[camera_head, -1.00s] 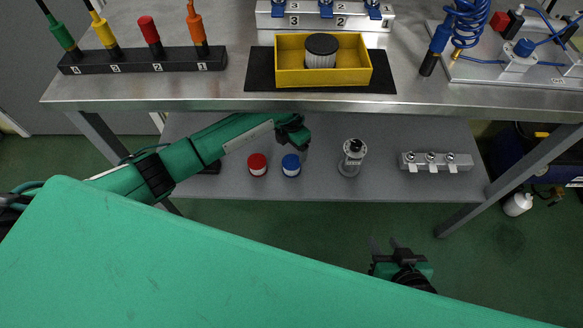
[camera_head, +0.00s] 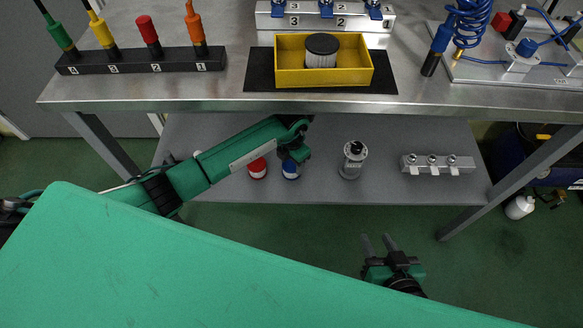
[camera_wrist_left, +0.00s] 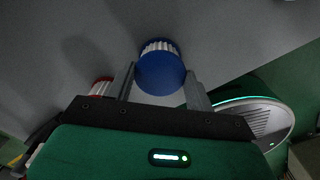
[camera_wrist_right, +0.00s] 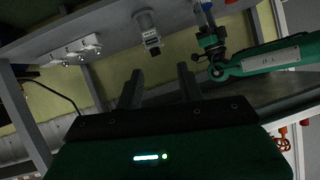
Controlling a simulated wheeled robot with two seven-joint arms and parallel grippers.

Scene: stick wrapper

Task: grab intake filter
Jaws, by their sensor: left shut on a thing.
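A white pleated filter with a blue cap (camera_head: 290,172) stands on the lower shelf. My left gripper (camera_head: 293,158) reaches down to it and is shut on it. In the left wrist view the blue cap (camera_wrist_left: 160,74) sits between the two fingers. A filter with a black cap (camera_head: 321,50) stands in a yellow tray (camera_head: 290,77) on the tabletop. My right gripper (camera_head: 378,240) is open and empty in front of the shelf, low on the right.
A clear cylindrical housing (camera_head: 351,163) and a grey block with several fittings (camera_head: 438,163) stand on the lower shelf (camera_head: 320,190) to the right. The tabletop edge (camera_head: 330,103) overhangs the shelf. A black rack (camera_head: 140,62) holds several coloured tools on top.

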